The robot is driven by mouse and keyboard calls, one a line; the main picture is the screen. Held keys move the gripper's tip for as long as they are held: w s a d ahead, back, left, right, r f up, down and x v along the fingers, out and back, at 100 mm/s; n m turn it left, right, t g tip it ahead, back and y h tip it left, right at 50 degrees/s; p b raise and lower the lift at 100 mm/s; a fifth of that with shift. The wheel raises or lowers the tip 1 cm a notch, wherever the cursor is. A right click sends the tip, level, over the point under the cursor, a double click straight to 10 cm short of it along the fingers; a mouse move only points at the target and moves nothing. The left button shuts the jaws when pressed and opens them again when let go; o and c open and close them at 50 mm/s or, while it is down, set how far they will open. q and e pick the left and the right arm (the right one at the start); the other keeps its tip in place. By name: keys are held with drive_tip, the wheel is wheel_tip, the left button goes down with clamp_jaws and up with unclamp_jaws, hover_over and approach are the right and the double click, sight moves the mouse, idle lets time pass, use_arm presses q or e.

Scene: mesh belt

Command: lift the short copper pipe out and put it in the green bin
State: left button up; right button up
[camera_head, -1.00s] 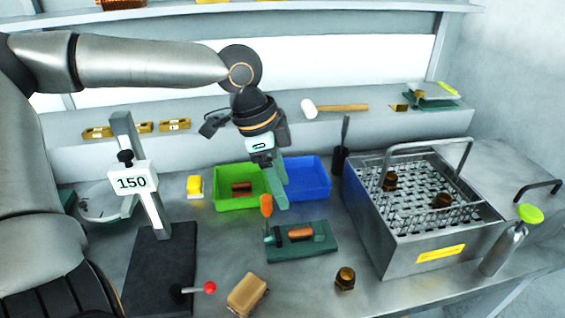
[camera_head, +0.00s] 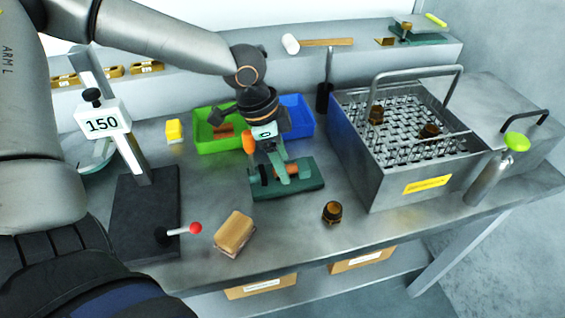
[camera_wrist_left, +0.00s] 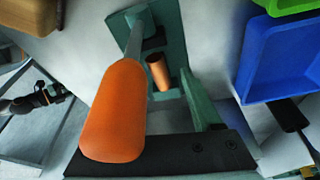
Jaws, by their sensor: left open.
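The short copper pipe (camera_head: 291,170) lies in a green clamp fixture (camera_head: 308,182) on the bench. It also shows in the left wrist view (camera_wrist_left: 157,72), beyond the fixture's upright orange handle (camera_wrist_left: 115,112). My left gripper (camera_head: 273,168) is open over the fixture, with its fingers close to the pipe and handle. In the head view it partly covers both. I cannot tell whether a finger touches the pipe. The green bin (camera_head: 218,147) stands behind the fixture to the left and holds another copper piece (camera_head: 223,131). My right gripper is not in view.
A blue bin (camera_head: 303,118) adjoins the green bin. A steel basket tank (camera_head: 400,190) stands at the right. A brass fitting (camera_head: 332,212), a tan block (camera_head: 234,232) and a red-knobbed lever (camera_head: 194,228) are near the front. A stand marked 150 (camera_head: 103,124) is at the left.

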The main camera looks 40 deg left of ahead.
sight(289, 166)
use_arm(q)
drive_tip(key=shift+f, duration=0.25)
clamp_jaws()
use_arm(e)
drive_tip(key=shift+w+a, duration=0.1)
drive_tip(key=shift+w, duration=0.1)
use_arm(q)
drive_tip(key=shift+r, duration=0.15)
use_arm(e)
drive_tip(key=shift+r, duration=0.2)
use_arm(q)
drive_tip(key=shift+r+p, duration=0.85)
drive_tip(key=shift+p, duration=0.15)
drive_tip(key=shift+r+p, duration=0.8)
drive_tip(key=shift+p, duration=0.05)
drive_tip(key=shift+r+p, duration=1.75)
drive_tip(key=shift+p, duration=0.1)
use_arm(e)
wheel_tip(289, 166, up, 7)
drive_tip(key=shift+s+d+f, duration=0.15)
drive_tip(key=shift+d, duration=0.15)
use_arm(q)
drive_tip(key=shift+f, duration=0.1)
